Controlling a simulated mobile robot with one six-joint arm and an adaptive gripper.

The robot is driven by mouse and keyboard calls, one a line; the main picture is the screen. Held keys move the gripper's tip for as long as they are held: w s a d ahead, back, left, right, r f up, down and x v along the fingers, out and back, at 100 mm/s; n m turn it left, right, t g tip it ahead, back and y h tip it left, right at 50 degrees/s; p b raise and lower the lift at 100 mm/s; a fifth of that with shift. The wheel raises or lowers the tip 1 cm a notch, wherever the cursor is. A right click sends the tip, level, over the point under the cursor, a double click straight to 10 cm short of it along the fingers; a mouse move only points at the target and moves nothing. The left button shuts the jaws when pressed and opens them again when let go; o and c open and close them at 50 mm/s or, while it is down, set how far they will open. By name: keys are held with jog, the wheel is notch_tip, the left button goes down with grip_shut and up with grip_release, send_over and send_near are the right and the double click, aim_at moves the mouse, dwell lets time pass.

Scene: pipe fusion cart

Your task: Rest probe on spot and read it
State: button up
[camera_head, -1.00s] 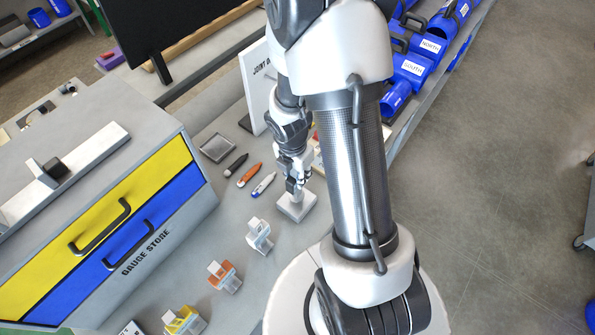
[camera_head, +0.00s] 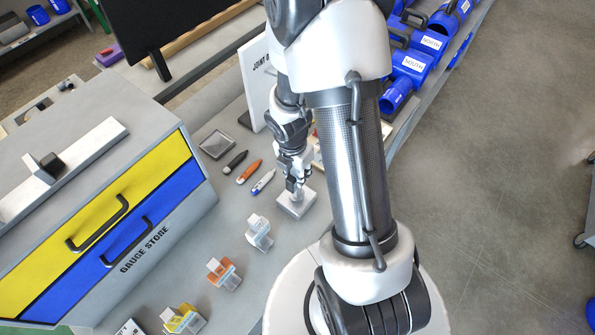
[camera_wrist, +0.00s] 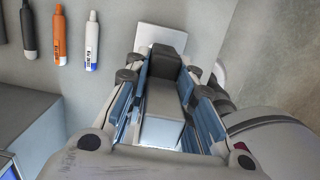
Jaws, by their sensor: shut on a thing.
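My gripper (camera_head: 297,188) points down over a pale square block (camera_head: 300,206) on the bench. In the wrist view my gripper (camera_wrist: 166,100) is shut on a grey box-shaped piece (camera_wrist: 163,105) with a dark end, held between the blue finger pads. I take this piece for the probe, but its label and any readout are hidden. The pale block also shows beyond the dark end in the wrist view (camera_wrist: 150,34). I cannot tell whether the held piece touches it.
Black, orange and white-blue pens (camera_head: 263,182) lie left of the gripper, near a small tray (camera_head: 217,144). White (camera_head: 258,232), orange (camera_head: 223,273) and yellow (camera_head: 183,319) small holders stand nearer. The gauge store (camera_head: 125,230) is at left. A white sign board (camera_head: 257,80) stands behind.

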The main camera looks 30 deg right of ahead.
jog(key=shift+f+b, duration=0.45)
jog(key=shift+f, duration=0.2)
dwell(0.6)
jog(key=shift+s+f, duration=0.15)
dwell(2.4)
notch_tip(320, 180, up, 7)
jog(key=p, duration=0.8)
jog(key=shift+r, duration=0.2)
jog(key=shift+f, duration=0.1)
dwell(1.4)
